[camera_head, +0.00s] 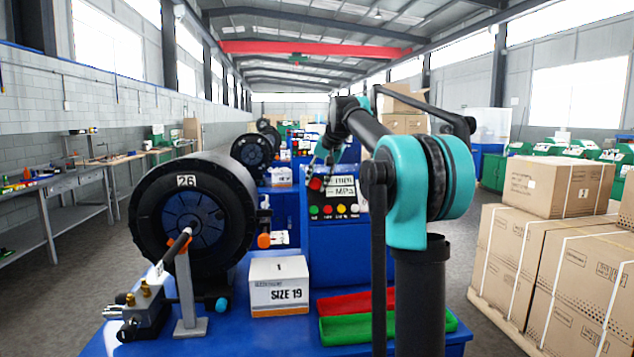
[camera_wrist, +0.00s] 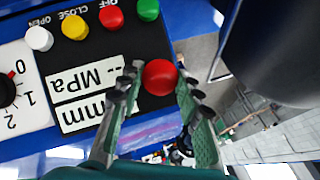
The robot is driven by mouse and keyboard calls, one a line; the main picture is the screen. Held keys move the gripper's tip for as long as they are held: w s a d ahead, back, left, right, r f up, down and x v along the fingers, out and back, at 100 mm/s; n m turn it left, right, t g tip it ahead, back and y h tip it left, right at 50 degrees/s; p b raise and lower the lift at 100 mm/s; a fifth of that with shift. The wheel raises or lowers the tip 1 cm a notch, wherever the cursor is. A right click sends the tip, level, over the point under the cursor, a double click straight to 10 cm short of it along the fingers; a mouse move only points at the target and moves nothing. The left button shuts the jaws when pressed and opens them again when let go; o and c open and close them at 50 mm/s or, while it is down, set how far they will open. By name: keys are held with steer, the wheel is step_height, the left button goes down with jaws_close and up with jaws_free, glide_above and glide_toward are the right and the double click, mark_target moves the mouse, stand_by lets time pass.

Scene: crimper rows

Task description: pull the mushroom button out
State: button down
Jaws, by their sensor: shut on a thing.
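The red mushroom button (camera_wrist: 160,77) sits at the edge of the black control panel (camera_wrist: 105,50) in the wrist view. My gripper (camera_wrist: 161,85) has one finger on each side of its round head and is shut on it. In the head view the red button (camera_head: 316,184) shows at the upper left of the panel (camera_head: 345,190), with my gripper (camera_head: 318,180) at it. The button's stem is hidden under its head, so how far out it stands cannot be told.
Small green, red, yellow and white buttons (camera_wrist: 111,17) line the panel close by, with a dial (camera_wrist: 8,92) beside them. In the head view, a crimper (camera_head: 190,215), a SIZE 19 box (camera_head: 279,286) and red and green trays (camera_head: 375,325) occupy the blue bench. Cartons (camera_head: 555,187) are stacked at right.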

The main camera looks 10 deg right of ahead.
steer(key=shift+s, duration=0.1)
steer(key=shift+s+r, duration=0.3)
steer(key=shift+s, duration=0.1)
steer(key=c, duration=1)
jaws_free()
steer(key=v, duration=1.2)
